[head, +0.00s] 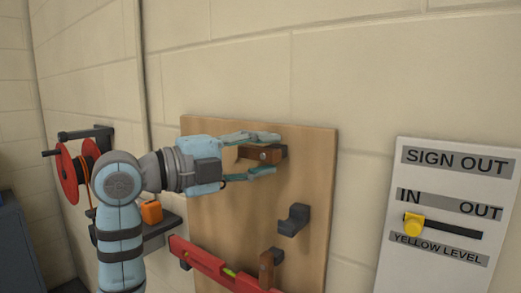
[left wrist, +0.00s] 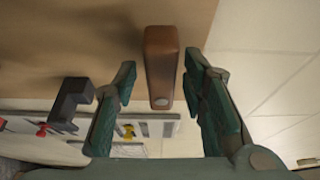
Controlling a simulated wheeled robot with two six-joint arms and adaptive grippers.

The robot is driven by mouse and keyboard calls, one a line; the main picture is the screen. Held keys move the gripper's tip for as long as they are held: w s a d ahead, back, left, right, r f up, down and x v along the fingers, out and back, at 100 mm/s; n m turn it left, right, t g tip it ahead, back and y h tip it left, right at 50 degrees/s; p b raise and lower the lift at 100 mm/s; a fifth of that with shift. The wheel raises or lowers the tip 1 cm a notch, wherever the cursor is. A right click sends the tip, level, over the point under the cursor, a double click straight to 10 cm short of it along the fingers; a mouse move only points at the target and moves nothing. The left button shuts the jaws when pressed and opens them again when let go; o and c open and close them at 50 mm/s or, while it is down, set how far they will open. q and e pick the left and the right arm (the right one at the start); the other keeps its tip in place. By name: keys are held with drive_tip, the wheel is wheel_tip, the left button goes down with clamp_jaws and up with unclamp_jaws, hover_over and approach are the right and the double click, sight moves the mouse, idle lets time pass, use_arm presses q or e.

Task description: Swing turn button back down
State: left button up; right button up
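The upper turn button (head: 262,154), a brown wooden bar with a screw in its face, lies roughly level on the wooden board. My left gripper (head: 275,155) is open around it, one finger above and one below. The left wrist view shows the turn button (left wrist: 160,62) between the spread fingers of the left gripper (left wrist: 160,76), with a gap on each side. A second turn button (head: 266,270) stands roughly upright lower on the board, in front of a red level (head: 207,262). My right gripper is not in view.
A dark hook (head: 293,219) juts from the wooden board (head: 310,175) below the upper button. A white sign-out panel (head: 440,270) with a yellow slider (head: 413,225) is at right. A red reel (head: 67,177) and an orange object (head: 151,212) on a shelf are at left.

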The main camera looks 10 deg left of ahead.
use_arm(q)
drive_tip(key=shift+s, duration=0.25)
clamp_jaws()
drive_tip(key=shift+a+f+n, duration=0.1)
drive_tip(key=shift+n, duration=0.5)
drive_tip(key=shift+f+n+t+h+b, duration=0.15)
drive_tip(key=shift+n+t+h+b, duration=0.25)
drive_tip(key=shift+n+t, duration=0.9)
drive_tip(key=shift+n+g, duration=0.4)
drive_tip(key=shift+g, duration=0.2)
drive_tip(key=shift+c, duration=1.1)
unclamp_jaws()
drive_tip(key=shift+o, duration=1.1)
drive_tip(key=shift+d, duration=0.2)
